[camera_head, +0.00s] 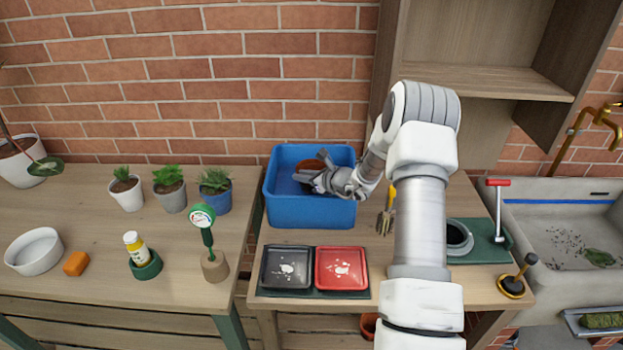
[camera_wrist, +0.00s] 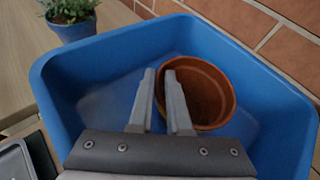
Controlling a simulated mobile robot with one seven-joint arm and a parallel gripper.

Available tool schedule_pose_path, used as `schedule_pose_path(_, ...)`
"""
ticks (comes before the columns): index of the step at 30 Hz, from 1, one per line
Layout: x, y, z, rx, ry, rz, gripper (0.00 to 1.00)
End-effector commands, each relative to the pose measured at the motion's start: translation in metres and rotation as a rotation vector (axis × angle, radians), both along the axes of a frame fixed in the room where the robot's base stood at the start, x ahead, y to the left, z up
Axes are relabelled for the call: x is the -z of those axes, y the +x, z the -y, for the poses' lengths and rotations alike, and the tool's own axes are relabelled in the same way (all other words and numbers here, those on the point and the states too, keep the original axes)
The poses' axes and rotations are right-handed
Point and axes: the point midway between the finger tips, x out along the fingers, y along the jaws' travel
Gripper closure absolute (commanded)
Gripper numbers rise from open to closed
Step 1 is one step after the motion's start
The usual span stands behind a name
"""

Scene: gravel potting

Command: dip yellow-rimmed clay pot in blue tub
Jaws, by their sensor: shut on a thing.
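The blue tub (camera_head: 310,213) stands at the back of the right-hand bench against the brick wall. In the wrist view its walls (camera_wrist: 75,92) surround my fingers. The clay pot (camera_wrist: 208,90) is inside the tub, orange-brown and open at the top; a yellow rim does not show clearly. In the head view only part of the pot (camera_head: 318,163) shows behind my gripper (camera_head: 306,176). My gripper, also in the wrist view (camera_wrist: 161,76), is shut on the pot's wall near the rim, with one finger over the opening. Whether the pot touches the tub floor is hidden.
A black tray (camera_head: 285,268) and a red tray (camera_head: 341,268) lie in front of the tub. A yellow-handled fork (camera_head: 385,220) lies to its right. Potted plants (camera_head: 215,190) stand on the left bench. A sink (camera_head: 565,235) is at the far right.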

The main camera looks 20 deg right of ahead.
Motion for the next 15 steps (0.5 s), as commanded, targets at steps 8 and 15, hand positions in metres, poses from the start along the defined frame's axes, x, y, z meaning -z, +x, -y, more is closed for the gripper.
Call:
schedule_pose_path(8,-0.015,-0.007,-0.001,0.001,0.007,-0.023,1.0)
schedule_pose_path(15,-0.038,-0.005,-0.002,0.001,0.008,-0.016,1.0)
